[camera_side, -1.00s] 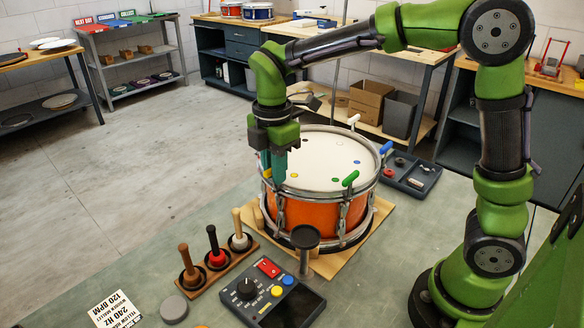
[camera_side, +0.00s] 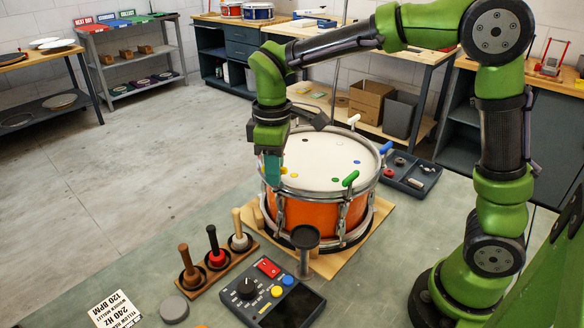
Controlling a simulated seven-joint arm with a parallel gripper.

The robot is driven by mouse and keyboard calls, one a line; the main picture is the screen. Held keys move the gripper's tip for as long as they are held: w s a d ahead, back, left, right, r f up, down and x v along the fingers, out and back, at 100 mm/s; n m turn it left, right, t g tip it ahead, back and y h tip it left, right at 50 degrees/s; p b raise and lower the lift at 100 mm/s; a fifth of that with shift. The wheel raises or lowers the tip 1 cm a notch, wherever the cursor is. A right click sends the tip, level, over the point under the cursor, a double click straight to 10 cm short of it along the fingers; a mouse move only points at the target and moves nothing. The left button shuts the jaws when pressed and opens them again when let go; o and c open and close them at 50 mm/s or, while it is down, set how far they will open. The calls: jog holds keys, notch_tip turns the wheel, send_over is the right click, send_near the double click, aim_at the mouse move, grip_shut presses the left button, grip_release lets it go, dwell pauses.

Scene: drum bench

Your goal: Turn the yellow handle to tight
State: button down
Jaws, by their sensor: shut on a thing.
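The orange drum (camera_side: 312,211) with a white head (camera_side: 325,158) stands on a wooden board on the bench. Green (camera_side: 350,179), blue (camera_side: 386,147) and white (camera_side: 353,119) handles stick up around its rim. My gripper (camera_side: 270,174) points down at the drum's left rim, beside the yellow dot on the head. It is shut there on the yellow handle, which is almost wholly hidden by the fingers. How far the handle is turned cannot be seen.
A rack of mallets (camera_side: 214,262) stands in front of the drum at left. A control box (camera_side: 270,294) with knob and buttons and a dark round stand (camera_side: 305,240) are in front. A dark parts tray (camera_side: 410,174) lies at right. A printed card (camera_side: 117,310) lies front left.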

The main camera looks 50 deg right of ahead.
jog(key=m, duration=0.5)
jog(key=shift+r+m, duration=0.1)
jog(key=shift+m, duration=0.2)
jog(key=m, duration=0.5)
jog(key=shift+m, duration=0.3)
jog(key=m, duration=0.9)
jog(key=shift+m, duration=0.4)
jog(key=m, duration=0.4)
jog(key=shift+m, duration=0.3)
jog(key=m, duration=1)
jog(key=shift+m, duration=2.7)
